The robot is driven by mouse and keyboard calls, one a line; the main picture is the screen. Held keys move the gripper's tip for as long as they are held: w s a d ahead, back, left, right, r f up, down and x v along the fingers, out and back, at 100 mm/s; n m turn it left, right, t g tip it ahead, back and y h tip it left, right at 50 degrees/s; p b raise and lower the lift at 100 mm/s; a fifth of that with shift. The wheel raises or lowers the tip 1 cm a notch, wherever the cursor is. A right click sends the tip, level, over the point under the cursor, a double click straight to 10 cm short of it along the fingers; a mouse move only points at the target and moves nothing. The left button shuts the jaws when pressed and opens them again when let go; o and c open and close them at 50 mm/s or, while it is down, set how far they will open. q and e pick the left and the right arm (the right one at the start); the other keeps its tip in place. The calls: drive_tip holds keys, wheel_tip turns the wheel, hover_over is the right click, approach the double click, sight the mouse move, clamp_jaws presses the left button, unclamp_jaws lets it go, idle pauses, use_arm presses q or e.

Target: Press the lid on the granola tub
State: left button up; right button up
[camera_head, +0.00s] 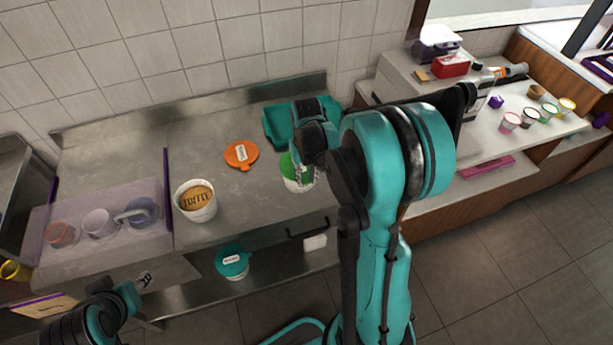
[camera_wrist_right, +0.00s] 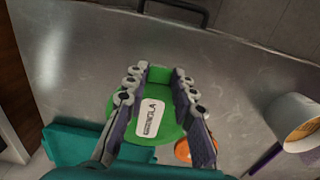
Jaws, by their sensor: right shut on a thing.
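The granola tub (camera_head: 299,186) is white and stands on the steel counter under the green lid (camera_head: 287,163). My right gripper (camera_head: 303,172) reaches down over them and hides part of both. In the right wrist view the green lid (camera_wrist_right: 169,126) has a white label reading granola and lies between the two fingers of my right gripper (camera_wrist_right: 163,76), which is shut on it. The tub is hidden beneath the lid there, so I cannot tell whether the lid is seated. My left gripper (camera_head: 145,281) is low at the left, away from the tub, too small to read.
A white toffee tub (camera_head: 197,213) stands left on the counter. An orange lid (camera_head: 241,155) lies flat between it and the granola tub. A teal tray (camera_head: 274,128) is behind. A teal-lidded tub (camera_head: 232,263) sits on the lower shelf. Cups stand under a clear cover (camera_head: 80,205).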

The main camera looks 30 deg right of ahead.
drive_tip(key=shift+f, duration=0.2)
idle(0.3)
drive_tip(key=o, duration=1.6)
drive_tip(key=shift+c, duration=0.2)
drive_tip(key=shift+r, duration=0.1)
drive_tip(key=shift+r+p, duration=1.95)
drive_tip(key=shift+r, duration=1)
